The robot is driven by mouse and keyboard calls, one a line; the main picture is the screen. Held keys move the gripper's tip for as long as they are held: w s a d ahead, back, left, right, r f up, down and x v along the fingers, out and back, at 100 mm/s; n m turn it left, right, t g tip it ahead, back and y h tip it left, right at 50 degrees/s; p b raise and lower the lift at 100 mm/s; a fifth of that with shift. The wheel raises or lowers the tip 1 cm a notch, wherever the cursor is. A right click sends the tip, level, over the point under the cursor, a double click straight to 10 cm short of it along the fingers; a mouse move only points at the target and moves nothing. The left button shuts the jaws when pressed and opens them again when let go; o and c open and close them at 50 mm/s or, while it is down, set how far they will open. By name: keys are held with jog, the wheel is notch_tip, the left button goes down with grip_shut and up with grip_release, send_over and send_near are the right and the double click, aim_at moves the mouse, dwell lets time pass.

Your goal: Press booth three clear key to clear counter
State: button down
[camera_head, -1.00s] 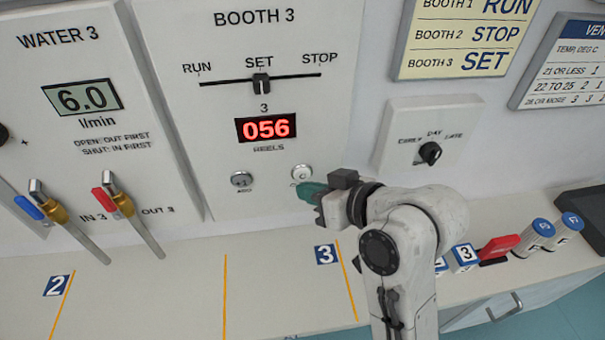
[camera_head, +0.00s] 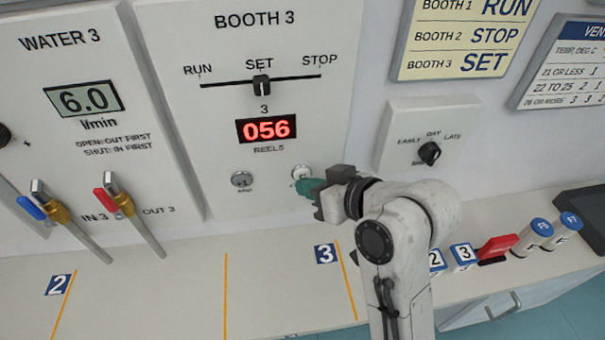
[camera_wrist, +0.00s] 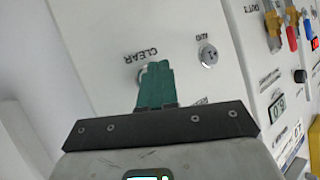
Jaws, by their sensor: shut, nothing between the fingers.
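The booth 3 panel (camera_head: 200,120) is white, with its slider pointer (camera_head: 261,85) at SET. Its red counter (camera_head: 266,129) reads 056 above the word REELS. The round silver clear key (camera_head: 301,173) is at the panel's lower right, partly hidden by my fingers. My gripper (camera_head: 308,187) is shut and empty, its green fingertips at the key's lower right edge. In the wrist view the fingers (camera_wrist: 155,84) point at the key under the upside-down CLEAR label (camera_wrist: 141,54) and cover most of it. I cannot tell whether they touch it. The +1 add key (camera_head: 241,179) is to the left.
The water 3 panel (camera_head: 60,120) with red and blue valve levers is at left. A dial box (camera_head: 428,140) is right of the booth panel. Numbered blocks (camera_head: 463,257), a red item (camera_head: 497,247) and blue-topped cylinders (camera_head: 541,230) stand on the counter right of my arm.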

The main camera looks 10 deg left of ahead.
jog(key=shift+w, duration=0.3)
jog(key=shift+s, duration=0.2)
dwell(0.4)
jog(key=shift+s+d+p, duration=0.15)
jog(key=shift+s+p, duration=0.35)
jog(key=shift+s, duration=0.1)
jog(key=s+p, duration=0.1)
jog(key=s, duration=0.1)
jog(key=s+d+p, duration=0.1)
jog(key=s, duration=0.1)
jog(key=shift+s+d, duration=0.2)
jog(key=shift+s, duration=0.2)
dwell(0.6)
